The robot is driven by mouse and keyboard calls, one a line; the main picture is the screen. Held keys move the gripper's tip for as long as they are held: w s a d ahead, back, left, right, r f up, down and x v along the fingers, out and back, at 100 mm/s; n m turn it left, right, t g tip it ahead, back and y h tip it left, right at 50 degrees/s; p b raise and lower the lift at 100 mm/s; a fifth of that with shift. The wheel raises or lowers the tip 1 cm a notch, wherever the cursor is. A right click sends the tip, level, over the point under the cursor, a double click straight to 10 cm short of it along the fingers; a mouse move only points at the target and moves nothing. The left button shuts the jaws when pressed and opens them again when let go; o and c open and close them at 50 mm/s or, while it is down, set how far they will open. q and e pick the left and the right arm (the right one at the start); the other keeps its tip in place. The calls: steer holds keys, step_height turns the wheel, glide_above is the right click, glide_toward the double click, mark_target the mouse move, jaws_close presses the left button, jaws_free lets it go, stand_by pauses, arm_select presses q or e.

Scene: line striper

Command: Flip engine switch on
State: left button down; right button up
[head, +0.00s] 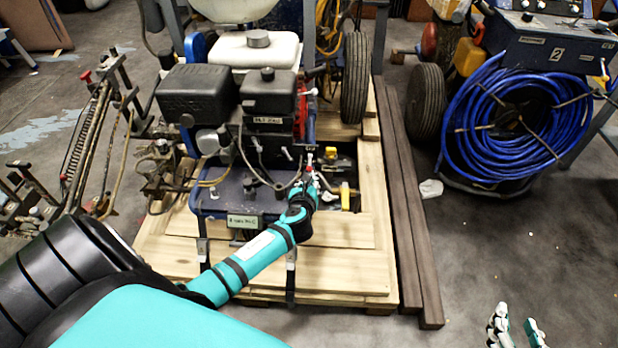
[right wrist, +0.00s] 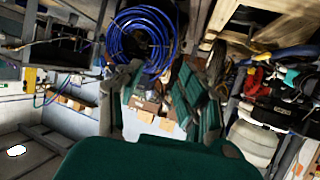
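The line striper's engine (head: 268,105), a black block with a dark air-filter box, sits on a blue frame on a wooden pallet in the head view. I cannot make out the engine switch for certain. My left arm reaches across the pallet to the engine's lower right side. My left gripper (head: 314,178) is there, small and partly hidden by its own wrist, close to small red parts; contact cannot be told. My right gripper (head: 516,328) is low at the right, over the floor, with its fingers apart and empty. Its spread fingers also show in the right wrist view (right wrist: 163,105).
The wooden pallet (head: 315,272) carries the machine. Dark beams (head: 408,200) lie along its right side. A blue hose coil (head: 522,118) on another machine stands at the right. A metal rack (head: 85,150) stands at the left. The floor at lower right is mostly clear.

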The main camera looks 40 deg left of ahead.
arm_select(q)
steer(key=shift+r+p, duration=0.3)
steer(key=shift+p, duration=0.4)
steer(key=shift+r+g+p, duration=0.2)
steer(key=shift+g+p, duration=0.2)
steer(key=shift+p, duration=0.8)
steer(key=shift+s+r+h+p, duration=0.2)
steer(key=shift+h+p, duration=0.2)
steer(key=shift+p, duration=0.35)
arm_select(e)
steer(key=shift+s+d+f+g+h, duration=0.65)
steer(key=shift+s+d+f+g, duration=0.75)
steer(key=shift+s+g, duration=1.55)
steer(key=shift+s+d+f+g+h, duration=0.85)
steer(key=shift+s+f+g, duration=0.9)
steer(key=shift+s, duration=2.25)
arm_select(q)
steer(key=shift+d+r+p, duration=0.15)
steer(key=shift+r+p, duration=0.15)
steer(key=shift+p, duration=0.9)
steer(key=shift+s+r+p, duration=0.15)
steer(key=shift+r+p, duration=0.4)
steer(key=shift+p, duration=0.7)
steer(key=shift+d+f, duration=0.1)
steer(key=shift+f, duration=0.05)
arm_select(e)
step_height(320, 180, down, 16)
steer(key=g, duration=0.1)
steer(key=shift+w+f, duration=0.15)
steer(key=shift+f, duration=0.2)
